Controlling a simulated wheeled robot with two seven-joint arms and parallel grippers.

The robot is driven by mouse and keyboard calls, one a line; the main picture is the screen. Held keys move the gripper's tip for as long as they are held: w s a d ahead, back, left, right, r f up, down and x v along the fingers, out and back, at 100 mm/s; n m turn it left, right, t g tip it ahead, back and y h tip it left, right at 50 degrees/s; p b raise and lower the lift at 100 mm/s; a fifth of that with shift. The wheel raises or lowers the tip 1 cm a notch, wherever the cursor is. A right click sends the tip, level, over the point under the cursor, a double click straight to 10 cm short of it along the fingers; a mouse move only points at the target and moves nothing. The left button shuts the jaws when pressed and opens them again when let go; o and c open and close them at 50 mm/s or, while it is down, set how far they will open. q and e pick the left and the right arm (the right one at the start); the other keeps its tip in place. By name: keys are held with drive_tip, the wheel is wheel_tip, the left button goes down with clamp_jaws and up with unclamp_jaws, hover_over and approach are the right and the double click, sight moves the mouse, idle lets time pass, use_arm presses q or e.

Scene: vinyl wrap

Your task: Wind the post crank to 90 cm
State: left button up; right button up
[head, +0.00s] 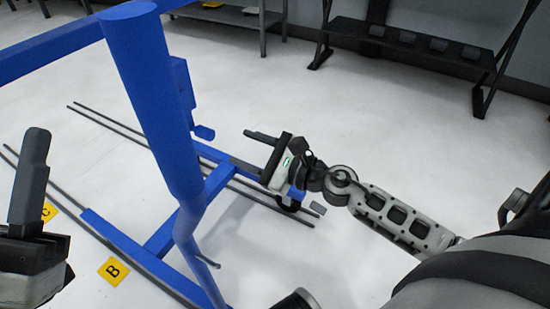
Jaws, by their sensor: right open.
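The blue post (150,100) rises tilted through the left half of the head view. A blue box (182,88) is fixed to its right side, with a small blue handle-like piece (203,131) below it, which may be the crank. No height scale is readable. My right gripper (240,148) is open and empty, right of the post and a little below that piece, apart from it in the picture. My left gripper (30,180) shows in part at the left edge; only one dark finger is clear, and its opening is hidden.
A blue base frame (150,258) and dark floor rails (115,127) lie around the post. A yellow B marker (113,270) is on the floor. A dark bench (410,42) stands at the back right. The white floor between is clear.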

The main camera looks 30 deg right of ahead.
use_arm(q)
drive_tip(key=shift+f+n+y, duration=0.3)
drive_tip(key=shift+f, duration=0.1)
use_arm(e)
drive_tip(key=v, duration=0.6)
drive_tip(key=shift+s+d, duration=0.1)
drive_tip(key=shift+s, duration=0.05)
